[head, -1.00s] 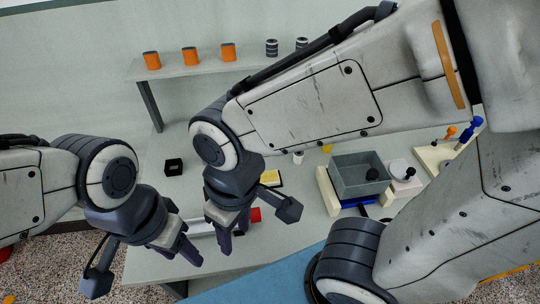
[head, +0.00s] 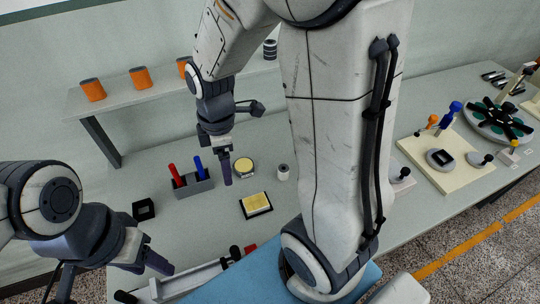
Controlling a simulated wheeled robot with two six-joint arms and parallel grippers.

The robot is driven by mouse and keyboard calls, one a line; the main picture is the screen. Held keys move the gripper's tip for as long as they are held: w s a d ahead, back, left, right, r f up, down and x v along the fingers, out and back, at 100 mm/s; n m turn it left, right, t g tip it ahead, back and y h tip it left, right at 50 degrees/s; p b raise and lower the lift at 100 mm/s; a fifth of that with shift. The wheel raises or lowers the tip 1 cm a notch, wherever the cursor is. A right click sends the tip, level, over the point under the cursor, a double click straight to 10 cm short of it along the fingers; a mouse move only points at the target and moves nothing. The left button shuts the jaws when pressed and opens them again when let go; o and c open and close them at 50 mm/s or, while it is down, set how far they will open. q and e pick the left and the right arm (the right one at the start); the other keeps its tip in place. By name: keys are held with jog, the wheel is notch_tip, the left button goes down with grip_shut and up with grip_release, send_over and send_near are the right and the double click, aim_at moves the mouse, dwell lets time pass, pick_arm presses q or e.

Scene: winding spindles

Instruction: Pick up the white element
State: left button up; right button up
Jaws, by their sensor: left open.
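A small white cylindrical element (head: 283,172) with a dark top stands upright on the workbench (head: 330,262), right of the round yellow-topped tin. My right gripper (head: 226,180) hangs above the bench to the left of the white element, apart from it; its fingers look close together and I cannot tell whether they are shut. My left gripper (head: 152,262) is low at the left, open and empty, far from the white element.
A grey holder (head: 194,187) with red and blue sticks, a black box (head: 144,209), a yellow pad (head: 256,204) and a yellow-topped tin (head: 244,167) stand nearby. A shelf (head: 117,104) bears orange spools. A cream board (head: 462,165) and round dial (head: 498,120) lie right.

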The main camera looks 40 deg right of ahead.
jog(key=w+d+f+n, duration=0.3)
jog(key=d+f, duration=0.1)
jog(key=d, duration=0.6)
jog(key=n, duration=0.3)
send_near(284, 168)
jog(key=shift+w+a+f+b, duration=0.3)
jog(key=shift+w+f+b, duration=0.05)
jog(key=shift+w+b, duration=0.1)
jog(key=shift+n, duration=0.3)
notch_tip(284, 168, down, 4)
jog(key=shift+s+d+f+p, duration=0.1)
jog(key=shift+d+f+p, duration=0.15)
jog(key=shift+p, duration=0.1)
jog(key=f, duration=0.2)
jog(key=f+p, duration=0.1)
jog(key=f, duration=0.2)
jog(key=shift+s+p, duration=0.2)
jog(key=shift+p, duration=0.1)
jog(key=shift+f, duration=0.45)
grip_shut()
